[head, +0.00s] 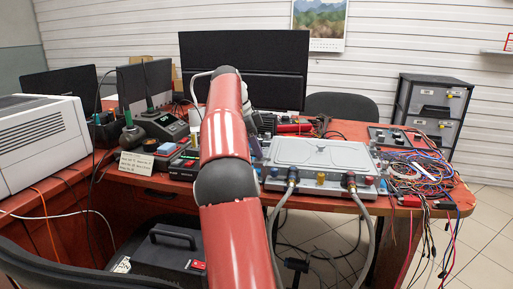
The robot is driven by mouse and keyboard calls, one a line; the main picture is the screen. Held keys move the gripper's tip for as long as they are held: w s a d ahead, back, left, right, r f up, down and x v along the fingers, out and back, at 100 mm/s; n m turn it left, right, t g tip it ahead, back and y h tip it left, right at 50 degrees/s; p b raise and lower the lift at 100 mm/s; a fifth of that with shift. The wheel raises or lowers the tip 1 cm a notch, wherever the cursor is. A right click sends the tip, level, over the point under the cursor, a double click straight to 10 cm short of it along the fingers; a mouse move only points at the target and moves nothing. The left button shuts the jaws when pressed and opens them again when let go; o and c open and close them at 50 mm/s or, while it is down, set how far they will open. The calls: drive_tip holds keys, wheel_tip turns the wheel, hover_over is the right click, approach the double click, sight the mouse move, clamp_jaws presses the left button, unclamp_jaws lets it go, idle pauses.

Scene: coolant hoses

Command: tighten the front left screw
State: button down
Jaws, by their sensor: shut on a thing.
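A silver-grey metal box (322,153) with a raised rectangular lid sits on the red-brown desk right of my arm. Its screws are too small to tell apart; its left edge lies close behind my arm. A grey hose (278,222) hangs from a dark connector at the front left of the box. A second grey hose (370,232) hangs from a connector at the front right. A brass-coloured fitting (320,178) sits between them. My red arm reaches forward over the desk, left of the box. My gripper is hidden behind the arm, so its jaws and anything in them do not show.
A soldering station (164,126) and small boxes stand left of my arm, with a white printer-like machine (40,140) at far left. Tangled coloured wires (425,172) cover the desk's right end. A black monitor (280,62) stands behind. A black chair (70,275) is at front left.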

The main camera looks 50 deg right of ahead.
drive_tip(key=c, duration=1.3)
unclamp_jaws()
